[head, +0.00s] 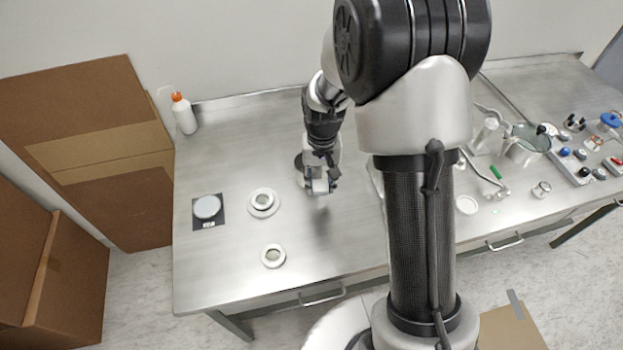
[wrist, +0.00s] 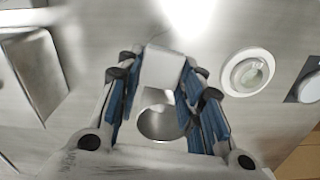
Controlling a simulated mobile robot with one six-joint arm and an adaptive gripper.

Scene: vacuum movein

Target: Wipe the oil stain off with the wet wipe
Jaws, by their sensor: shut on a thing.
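My gripper (head: 320,187) is over the left half of the metal table. In the wrist view its blue-padded fingers are shut on a small white block-shaped thing (wrist: 164,68), which looks like the folded wet wipe. It hangs low, close to the table top; whether it touches cannot be told. A faint dark patch lies on the metal just below the gripper in the head view; whether it is the oil stain or a shadow is unclear. No other stain can be made out.
Left of the gripper are two white flanged rings (head: 263,203) (head: 273,255) and a dark square with a grey disc (head: 207,208). A white bottle (head: 184,114) stands at the back left. A pot (head: 522,148) and small parts crowd the right.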

